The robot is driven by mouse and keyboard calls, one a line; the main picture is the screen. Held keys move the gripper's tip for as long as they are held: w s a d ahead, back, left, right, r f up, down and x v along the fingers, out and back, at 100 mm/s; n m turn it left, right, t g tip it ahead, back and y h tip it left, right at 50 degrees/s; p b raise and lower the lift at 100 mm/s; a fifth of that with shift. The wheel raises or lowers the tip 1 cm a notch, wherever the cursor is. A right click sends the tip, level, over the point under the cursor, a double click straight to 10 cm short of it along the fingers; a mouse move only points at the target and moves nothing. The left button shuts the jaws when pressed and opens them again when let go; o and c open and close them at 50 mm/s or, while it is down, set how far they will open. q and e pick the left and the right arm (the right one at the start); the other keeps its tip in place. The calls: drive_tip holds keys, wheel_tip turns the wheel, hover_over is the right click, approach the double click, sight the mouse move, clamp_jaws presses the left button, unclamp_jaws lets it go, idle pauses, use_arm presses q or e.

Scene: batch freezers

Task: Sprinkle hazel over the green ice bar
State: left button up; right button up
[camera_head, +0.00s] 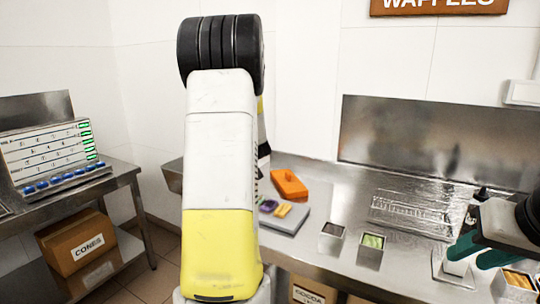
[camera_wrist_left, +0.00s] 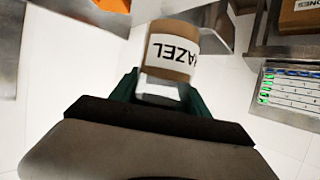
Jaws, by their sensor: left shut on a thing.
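In the head view my left arm hides this gripper and the jar. A grey tray (camera_head: 290,226) on the counter carries a purple bar (camera_head: 268,205) and a yellow-orange bar (camera_head: 283,211). I cannot make out a green ice bar there; my arm covers the tray's left side. My right gripper (camera_head: 479,254) has its green fingers apart at the right, above a small pale holder (camera_head: 452,270).
Steel tubs stand along the counter's front: one dark (camera_head: 332,238), one with green contents (camera_head: 371,241), one with yellowish contents (camera_head: 517,281). An orange block (camera_head: 289,184) lies behind the tray. A wire rack (camera_head: 410,212) lies farther back. A control panel (camera_head: 52,157) stands left.

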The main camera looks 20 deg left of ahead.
use_arm(q)
drive_tip(key=s+d, duration=0.8)
drive_tip(key=s, duration=0.4)
drive_tip(key=shift+s+d, duration=0.15)
drive_tip(key=shift+s, duration=0.1)
idle(0.5)
